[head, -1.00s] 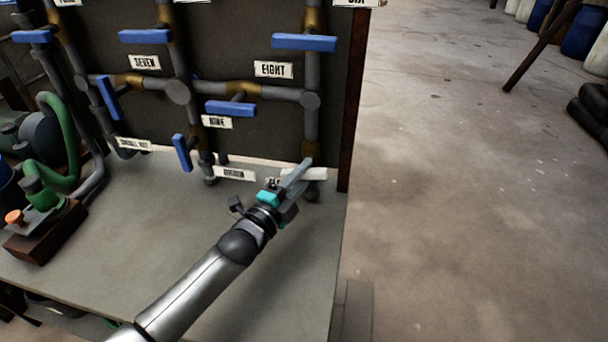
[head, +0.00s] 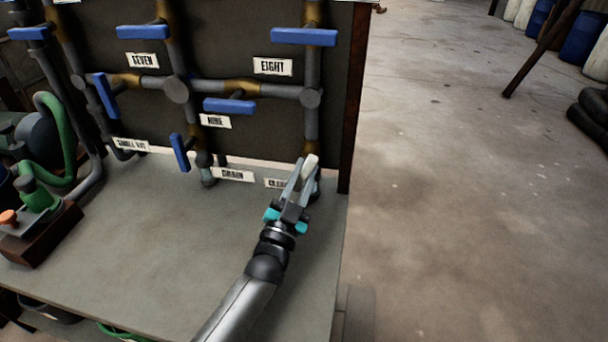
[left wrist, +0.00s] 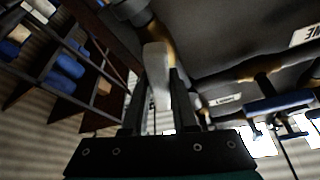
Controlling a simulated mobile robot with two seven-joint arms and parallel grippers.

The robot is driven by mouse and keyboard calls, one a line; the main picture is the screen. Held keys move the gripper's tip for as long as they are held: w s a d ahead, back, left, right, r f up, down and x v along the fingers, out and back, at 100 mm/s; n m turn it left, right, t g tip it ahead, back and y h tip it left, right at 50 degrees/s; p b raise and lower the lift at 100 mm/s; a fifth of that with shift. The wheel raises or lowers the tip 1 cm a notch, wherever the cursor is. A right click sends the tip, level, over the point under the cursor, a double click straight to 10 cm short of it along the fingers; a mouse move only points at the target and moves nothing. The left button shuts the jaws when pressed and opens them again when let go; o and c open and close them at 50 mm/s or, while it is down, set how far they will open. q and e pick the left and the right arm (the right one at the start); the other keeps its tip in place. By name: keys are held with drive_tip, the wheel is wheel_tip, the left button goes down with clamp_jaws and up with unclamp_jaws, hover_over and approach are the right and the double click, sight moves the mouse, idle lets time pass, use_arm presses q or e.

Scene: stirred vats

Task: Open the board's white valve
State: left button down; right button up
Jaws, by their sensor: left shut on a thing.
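The white valve handle (head: 312,160) is at the lower right of the dark pipe board, at the foot of the right-hand vertical pipe. It now stands roughly in line with that pipe. My left gripper (head: 307,170) is shut on it, one finger on each side. In the left wrist view the white handle (left wrist: 156,62) lies between the two dark fingers of my left gripper (left wrist: 158,90). A label below, by my left gripper, is partly hidden. My right gripper is not in view.
Several blue valve handles, such as the one above EIGHT (head: 303,37) and one above NINE (head: 229,105), are on the board (head: 240,140). A green-piped pump (head: 42,205) stands at left on the grey bench (head: 130,240). Open floor (head: 460,200) lies to the right.

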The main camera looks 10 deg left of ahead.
use_arm(q)
drive_tip(key=shift+n+y, duration=0.85)
drive_tip(key=shift+n, duration=0.85)
drive_tip(key=shift+n+y, duration=0.85)
drive_tip(key=shift+n, duration=0.85)
drive_tip(key=shift+t, duration=0.3)
drive_tip(key=c, duration=0.7)
unclamp_jaws()
drive_tip(key=shift+s, duration=0.1)
